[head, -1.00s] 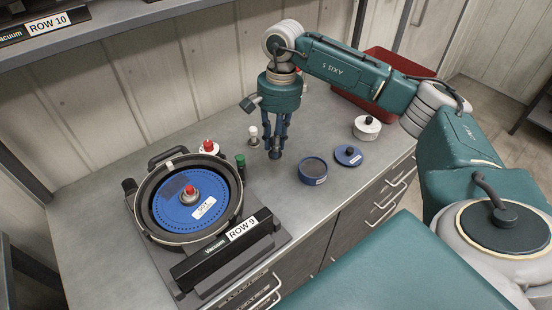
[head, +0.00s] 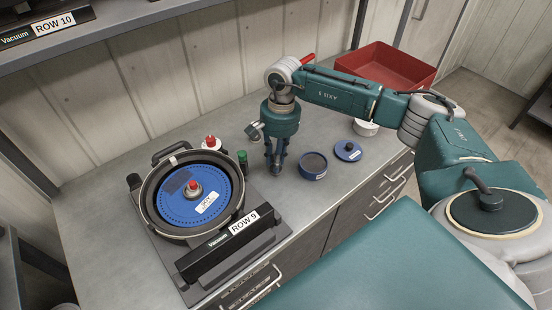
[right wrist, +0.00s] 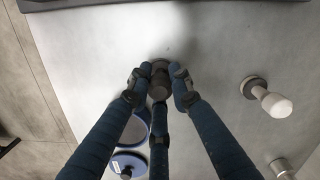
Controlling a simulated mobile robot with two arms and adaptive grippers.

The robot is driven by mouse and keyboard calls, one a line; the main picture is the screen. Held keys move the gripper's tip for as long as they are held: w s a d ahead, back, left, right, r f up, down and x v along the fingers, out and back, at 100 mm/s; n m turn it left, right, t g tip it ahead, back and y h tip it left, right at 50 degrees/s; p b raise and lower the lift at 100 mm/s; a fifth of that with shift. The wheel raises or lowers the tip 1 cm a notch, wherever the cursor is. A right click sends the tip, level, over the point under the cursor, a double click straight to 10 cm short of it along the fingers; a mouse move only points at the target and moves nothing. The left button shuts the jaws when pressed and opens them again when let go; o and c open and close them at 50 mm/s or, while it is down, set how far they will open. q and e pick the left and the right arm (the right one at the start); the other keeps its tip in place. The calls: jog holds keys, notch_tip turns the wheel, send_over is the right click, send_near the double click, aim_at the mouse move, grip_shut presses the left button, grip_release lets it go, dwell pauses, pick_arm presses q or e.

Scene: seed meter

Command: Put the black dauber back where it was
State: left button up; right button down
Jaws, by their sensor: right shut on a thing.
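My right gripper (head: 277,170) is low over the bench, left of the blue-rimmed round pot. Its fingers point down and are shut on a small dark piece, likely the black dauber, which shows between the fingertips in the right wrist view (right wrist: 158,82). The fingers hide much of it, and I cannot tell whether it touches the bench. The blue-rimmed pot (head: 313,166) is open with a dark inside; its blue lid (head: 348,151) with a black knob lies to its right. In the right wrist view a white-headed dauber (right wrist: 270,100) is right of the fingers. My left gripper is not in view.
The seed meter (head: 165,232) with its blue disc (head: 176,205) and the ROW 9 bar (head: 230,240) stand left. A green-capped bottle (head: 242,160) and red-knobbed white container (head: 211,144) stand beside it. A red bin (head: 390,62) and white container (head: 365,128) are right.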

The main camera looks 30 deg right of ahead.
jog(key=c, duration=1.6)
grip_release()
jog(key=shift+o, duration=0.2)
jog(key=shift+r, duration=0.3)
jog(key=r+b, duration=0.1)
jog(key=r, duration=0.6)
jog(key=d+r+b, duration=0.1)
jog(key=r, duration=0.2)
jog(key=shift+w+r+b, duration=0.15)
jog(key=shift+r+b, duration=0.05)
jog(key=shift+b, duration=0.15)
jog(key=shift+d+r, duration=0.1)
jog(key=shift+r, duration=0.5)
